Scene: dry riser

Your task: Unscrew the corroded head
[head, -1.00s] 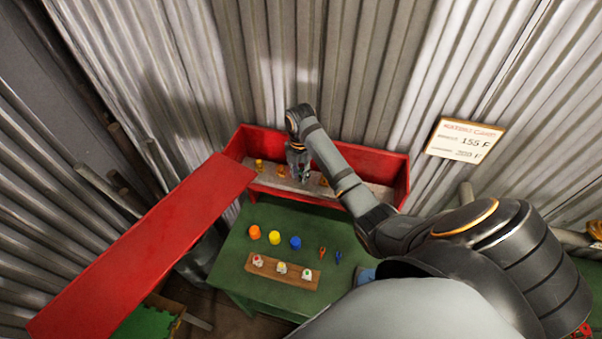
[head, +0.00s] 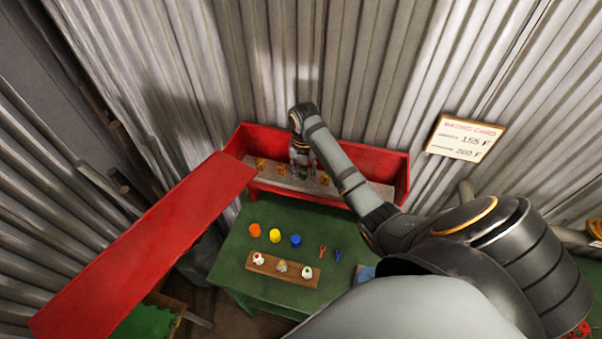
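Several small brass-coloured heads stand in a row on a grey strip inside the open red box, one of them at the left end (head: 260,164). A small greenish head (head: 303,175) shows in the same row, directly under my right gripper, and may be the corroded one. My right gripper (head: 302,170) reaches down into the red box with its fingers around or just above this greenish head. The fingers partly hide it, and I cannot tell whether they touch it. My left gripper is not in view.
The red box (head: 380,160) stands against corrugated walls behind a green table (head: 235,262). The table holds orange, yellow and blue caps (head: 275,236), a wooden rack (head: 262,268) with three white-bodied pieces, and orange and blue pliers-like tools (head: 338,255). A rating card (head: 464,139) hangs right.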

